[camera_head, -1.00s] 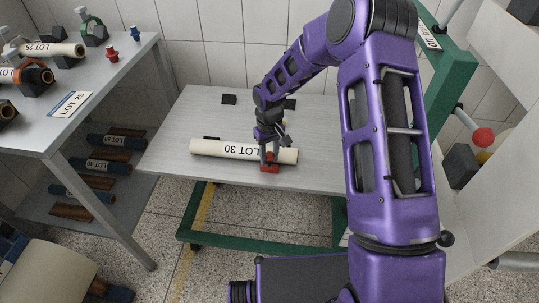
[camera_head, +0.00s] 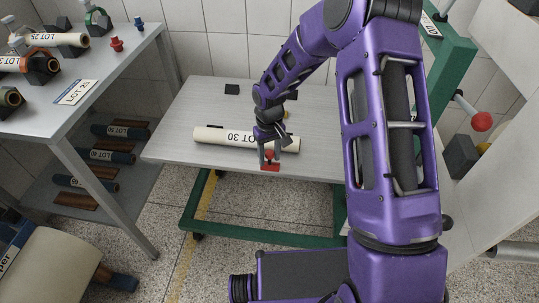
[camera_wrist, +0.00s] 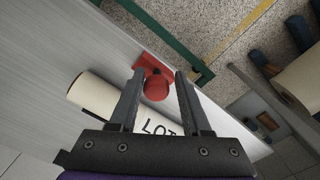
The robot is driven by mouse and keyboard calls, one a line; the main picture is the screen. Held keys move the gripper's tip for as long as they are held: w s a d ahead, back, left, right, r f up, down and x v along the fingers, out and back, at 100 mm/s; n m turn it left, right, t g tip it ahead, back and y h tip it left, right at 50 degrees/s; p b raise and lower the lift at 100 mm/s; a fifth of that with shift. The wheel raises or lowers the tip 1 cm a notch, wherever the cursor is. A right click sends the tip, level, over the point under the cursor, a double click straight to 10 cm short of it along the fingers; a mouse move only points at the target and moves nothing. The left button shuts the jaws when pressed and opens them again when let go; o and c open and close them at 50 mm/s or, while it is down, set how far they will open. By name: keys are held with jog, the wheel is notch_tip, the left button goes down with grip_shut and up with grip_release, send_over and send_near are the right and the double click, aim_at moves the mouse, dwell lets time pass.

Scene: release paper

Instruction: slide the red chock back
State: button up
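The red chock (camera_head: 270,167) lies at the front edge of the grey table, with a round red knob on top. It also shows in the wrist view (camera_wrist: 146,63), at the table's edge. A cream roll marked LOT 30 (camera_head: 215,137) lies behind it, with a gap of bare table between them. My gripper (camera_head: 270,156) is low over the chock, one finger on each side of the knob. In the wrist view the fingers (camera_wrist: 159,78) stand apart with the knob between them, and a gap shows beside the right finger.
The grey table (camera_head: 180,150) has a green frame and small dark blocks (camera_head: 232,89) at the back. A shelf bench (camera_head: 130,60) with several rolls stands left. A green post with a red-knobbed lever (camera_head: 481,122) stands right.

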notch_tip(320, 180, up, 17)
jog(key=p, duration=0.2)
jog(key=shift+r, duration=0.2)
dwell(0.5)
